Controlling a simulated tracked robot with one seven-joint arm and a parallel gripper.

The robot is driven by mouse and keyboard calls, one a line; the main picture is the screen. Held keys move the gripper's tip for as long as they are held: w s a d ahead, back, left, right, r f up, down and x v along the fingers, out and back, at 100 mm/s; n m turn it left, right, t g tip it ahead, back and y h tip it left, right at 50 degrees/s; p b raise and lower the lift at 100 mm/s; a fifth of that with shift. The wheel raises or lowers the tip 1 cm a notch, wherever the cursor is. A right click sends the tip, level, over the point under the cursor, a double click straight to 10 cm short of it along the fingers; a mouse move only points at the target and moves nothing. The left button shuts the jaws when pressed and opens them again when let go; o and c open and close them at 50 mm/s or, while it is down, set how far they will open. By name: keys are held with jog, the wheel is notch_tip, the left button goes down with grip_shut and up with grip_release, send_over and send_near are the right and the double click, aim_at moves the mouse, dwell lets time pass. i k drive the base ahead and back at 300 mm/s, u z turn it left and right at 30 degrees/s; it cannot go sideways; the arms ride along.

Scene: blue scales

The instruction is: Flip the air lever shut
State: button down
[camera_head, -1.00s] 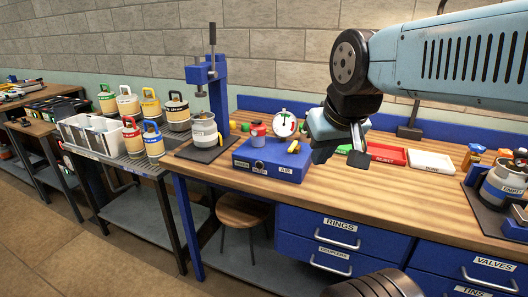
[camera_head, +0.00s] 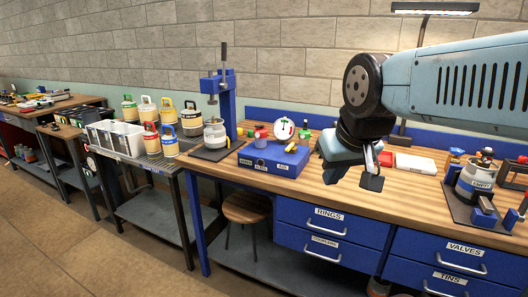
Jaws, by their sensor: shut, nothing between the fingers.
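The blue box (camera_head: 262,170) with the AIR label (camera_head: 282,167) sits on the wooden bench. A small yellow lever (camera_head: 290,147) shows on its top at the right, above that label. It is too small here to tell its exact angle. A round dial gauge (camera_head: 284,129) and a red knob-like part (camera_head: 260,137) also stand at the box. My gripper (camera_head: 371,182) is shut and empty, pointing down near the bench's front edge. It is clearly to the right of the box and apart from the lever.
A silver canister (camera_head: 214,136) stands under the blue press (camera_head: 226,95) left of the box. Another canister (camera_head: 474,180) stands at the right.

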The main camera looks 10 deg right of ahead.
aim_at(292, 145)
jog(key=z, duration=0.15)
jog(key=i, duration=0.85)
jog(key=u, duration=0.05)
